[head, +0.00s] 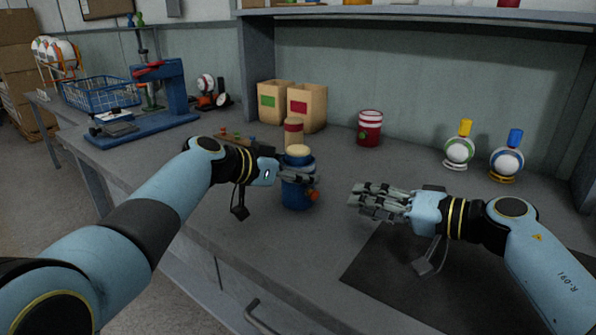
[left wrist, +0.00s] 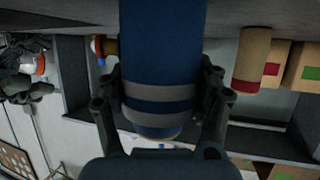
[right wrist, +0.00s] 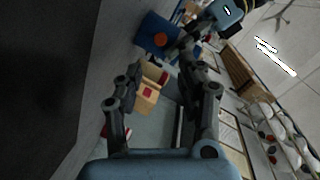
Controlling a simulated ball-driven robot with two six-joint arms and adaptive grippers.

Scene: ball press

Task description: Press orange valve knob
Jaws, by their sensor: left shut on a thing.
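A blue canister (head: 297,194) with a tan top stands at the centre of the bench in the head view. The orange valve knob (head: 314,195) sticks out from its right side. My left gripper (head: 298,178) is shut on the canister's upper body, and the left wrist view shows fingers on both sides of the blue body (left wrist: 160,60). My right gripper (head: 365,201) is apart from the knob, to its right, pointing left. In the right wrist view its fingers are spread and empty, with the canister (right wrist: 155,30) beyond them.
Behind the canister are a tan-and-red cylinder (head: 293,133) and two paper bags (head: 307,108). A red can (head: 369,128) and two ball dispensers (head: 459,150) stand farther right. A blue press (head: 172,90) is at the left. A dark mat (head: 385,275) lies below my right arm.

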